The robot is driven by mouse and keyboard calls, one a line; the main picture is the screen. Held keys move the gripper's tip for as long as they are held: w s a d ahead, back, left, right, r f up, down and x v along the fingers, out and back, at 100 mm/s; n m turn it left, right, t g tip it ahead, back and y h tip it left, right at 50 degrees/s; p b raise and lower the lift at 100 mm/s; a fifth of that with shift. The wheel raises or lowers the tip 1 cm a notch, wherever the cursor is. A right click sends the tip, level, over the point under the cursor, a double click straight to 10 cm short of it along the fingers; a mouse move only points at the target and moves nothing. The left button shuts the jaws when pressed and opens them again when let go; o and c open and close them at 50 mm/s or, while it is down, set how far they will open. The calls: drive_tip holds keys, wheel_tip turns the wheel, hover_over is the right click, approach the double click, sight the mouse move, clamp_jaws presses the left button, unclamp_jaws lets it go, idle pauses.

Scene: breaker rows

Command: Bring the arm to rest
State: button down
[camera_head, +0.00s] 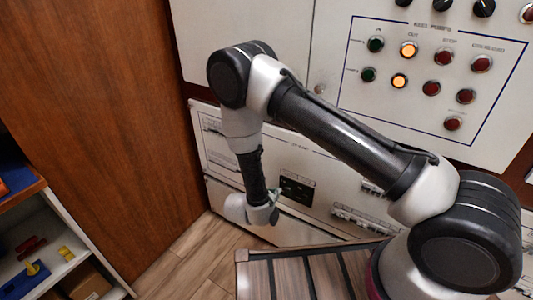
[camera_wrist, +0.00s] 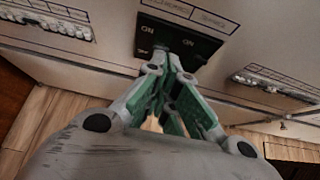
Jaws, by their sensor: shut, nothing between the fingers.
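My arm reaches from the lower right up to a raised elbow and bends down in front of the lower cabinet panel (camera_head: 222,150) in the head view. My gripper (camera_head: 273,203) is at the low end, small and partly hidden by the wrist. In the wrist view its green fingers (camera_wrist: 172,68) come together with nothing between them. They point at a black panel section (camera_wrist: 185,42) with white lettering, which also shows in the head view (camera_head: 297,188). I cannot tell whether the fingertips touch it.
Rows of breakers (camera_wrist: 45,20) lie left and right of the black section (camera_wrist: 275,85). An upper panel (camera_head: 420,75) carries knobs and lamps, two lit orange. A wooden wall (camera_head: 90,100) and an open shelf (camera_head: 60,235) stand at left. Bare floor (camera_head: 195,255) shows between.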

drive_tip(key=s+d+m+g+h, duration=0.2)
drive_tip(key=s+d, duration=0.1)
drive_tip(key=d, duration=0.3)
drive_tip(key=s+d+r+m+g, duration=0.2)
drive_tip(key=d+r+m+g, duration=0.15)
drive_tip(key=r, duration=0.35)
drive_tip(key=s+d+r+m+g+h, duration=0.1)
drive_tip(key=s+d+r+m+g, duration=0.1)
drive_tip(key=d+r+m, duration=0.35)
drive_tip(key=s+d+r+m+g, duration=0.2)
drive_tip(key=r+m+g, duration=0.1)
drive_tip(key=r, duration=0.6)
drive_tip(key=s+d+r+m+t+y, duration=0.2)
drive_tip(key=s+r+m, duration=0.3)
drive_tip(key=r, duration=0.3)
drive_tip(key=s+d+r+m+t+y, duration=0.1)
drive_tip(key=s+d+r+m+y, duration=0.3)
drive_tip(key=r, duration=0.5)
drive_tip(key=s+d+r+m+t+y, duration=0.2)
drive_tip(key=s+d+r+m+y, duration=0.1)
drive_tip(key=s+r, duration=0.4)
wheel_tip(320, 180, up, 2)
drive_tip(key=d+m, duration=0.1)
drive_tip(key=m, duration=0.1)
drive_tip(key=shift+s+r+m+t+y, duration=0.2)
drive_tip(key=shift+s+m+t+y, duration=0.1)
drive_tip(key=shift+t+y, duration=0.1)
